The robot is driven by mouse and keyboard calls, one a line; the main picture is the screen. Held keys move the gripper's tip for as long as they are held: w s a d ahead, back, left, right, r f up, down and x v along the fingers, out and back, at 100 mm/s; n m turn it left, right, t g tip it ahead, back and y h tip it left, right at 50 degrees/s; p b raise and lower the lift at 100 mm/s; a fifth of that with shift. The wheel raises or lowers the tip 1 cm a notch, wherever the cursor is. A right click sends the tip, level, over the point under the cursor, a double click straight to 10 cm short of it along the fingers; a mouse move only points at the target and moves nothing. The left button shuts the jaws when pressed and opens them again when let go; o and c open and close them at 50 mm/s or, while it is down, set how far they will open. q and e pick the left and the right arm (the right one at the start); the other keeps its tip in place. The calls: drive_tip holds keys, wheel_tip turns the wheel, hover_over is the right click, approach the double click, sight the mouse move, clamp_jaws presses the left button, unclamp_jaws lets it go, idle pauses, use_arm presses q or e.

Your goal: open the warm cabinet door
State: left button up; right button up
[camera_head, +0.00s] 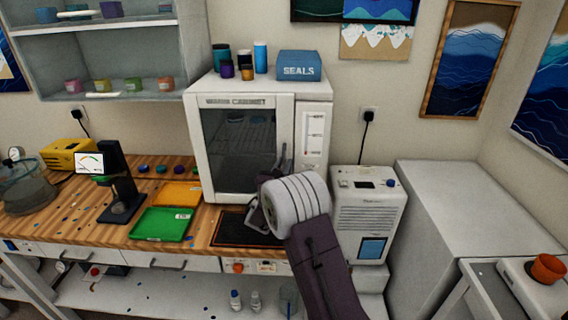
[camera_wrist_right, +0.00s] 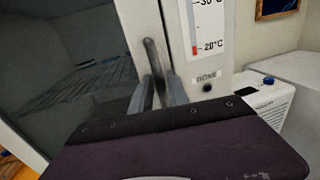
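The warm cabinet (camera_head: 240,99) stands at the back of the wooden bench, white with a dark glass door (camera_head: 238,145). The door looks closed, and wire racks show dimly behind the glass. The door handle (camera_wrist_right: 151,55) is an upright grey bar near the door's right edge. My right gripper (camera_head: 283,160) is at the door's lower right; in the right wrist view its two narrow fingers (camera_wrist_right: 160,86) stand close on either side of the handle's lower part, with little gap. The exact contact is hard to see. My left gripper is out of view.
A SEALS box (camera_head: 299,66) and several bottles stand on the cabinet's top. A green tray (camera_head: 162,224), an orange tray (camera_head: 177,194) and a dark mat (camera_head: 228,230) lie in front and to the left. A white machine (camera_head: 366,213) stands at right, close to my right arm.

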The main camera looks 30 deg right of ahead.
clamp_jaws()
idle(1.4)
